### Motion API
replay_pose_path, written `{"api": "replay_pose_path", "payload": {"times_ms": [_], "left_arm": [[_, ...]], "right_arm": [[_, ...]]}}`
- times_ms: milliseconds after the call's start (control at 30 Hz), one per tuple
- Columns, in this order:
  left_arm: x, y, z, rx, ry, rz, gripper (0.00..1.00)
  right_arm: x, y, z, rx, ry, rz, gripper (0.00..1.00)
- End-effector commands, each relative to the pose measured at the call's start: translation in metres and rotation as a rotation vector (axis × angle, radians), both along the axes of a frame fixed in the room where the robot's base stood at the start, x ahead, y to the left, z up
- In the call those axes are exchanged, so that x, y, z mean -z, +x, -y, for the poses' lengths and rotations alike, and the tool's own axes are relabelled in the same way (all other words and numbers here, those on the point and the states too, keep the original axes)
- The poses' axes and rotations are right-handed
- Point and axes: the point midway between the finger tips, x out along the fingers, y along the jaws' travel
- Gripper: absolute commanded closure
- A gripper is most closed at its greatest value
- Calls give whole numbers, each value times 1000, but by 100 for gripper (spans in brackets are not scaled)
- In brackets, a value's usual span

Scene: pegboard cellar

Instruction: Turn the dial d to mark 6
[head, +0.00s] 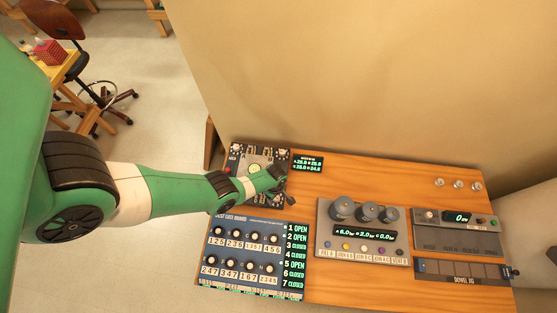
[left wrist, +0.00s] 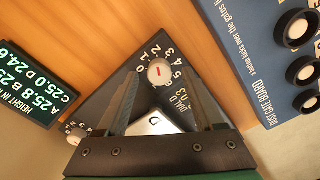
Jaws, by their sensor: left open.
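Dial d (left wrist: 160,73) is a round white knob with a short red line, on a dark panel with white numerals around it. Its label reads "DIAL D". I cannot tell surely which numeral the red line points to. My left gripper (left wrist: 161,84) is open, with one finger on each side of the knob; whether they touch it I cannot tell. My right gripper is not in view.
A small height display (head: 308,166) stands right of the panel; its D reading looks like 24.6. The blue dust gate board (head: 250,223) with several knobs lies just in front. A grey console (head: 362,248) and a panel with a readout (head: 457,232) lie right. Bare wood (head: 370,180) is free behind them.

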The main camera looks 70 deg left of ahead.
Motion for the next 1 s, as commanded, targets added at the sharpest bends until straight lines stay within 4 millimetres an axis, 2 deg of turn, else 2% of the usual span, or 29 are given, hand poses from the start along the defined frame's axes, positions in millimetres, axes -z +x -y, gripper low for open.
{"api": "replay_pose_path", "payload": {"times_ms": [33, 100, 400, 767, 800, 1000], "left_arm": [[8, 0, 0, 0, 0, 0, 31], [10, 0, 0, 1, 0, 0, 31], [9, 0, 0, 1, 0, 0, 33], [9, 0, 0, 1, 0, 0, 97], [9, 0, 0, 1, 0, 0, 100], [9, 0, 0, 4, 0, 0, 100]], "right_arm": [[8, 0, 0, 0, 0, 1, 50], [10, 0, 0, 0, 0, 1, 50], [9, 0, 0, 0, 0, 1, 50], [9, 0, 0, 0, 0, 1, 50], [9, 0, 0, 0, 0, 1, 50], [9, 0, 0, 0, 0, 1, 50]]}}
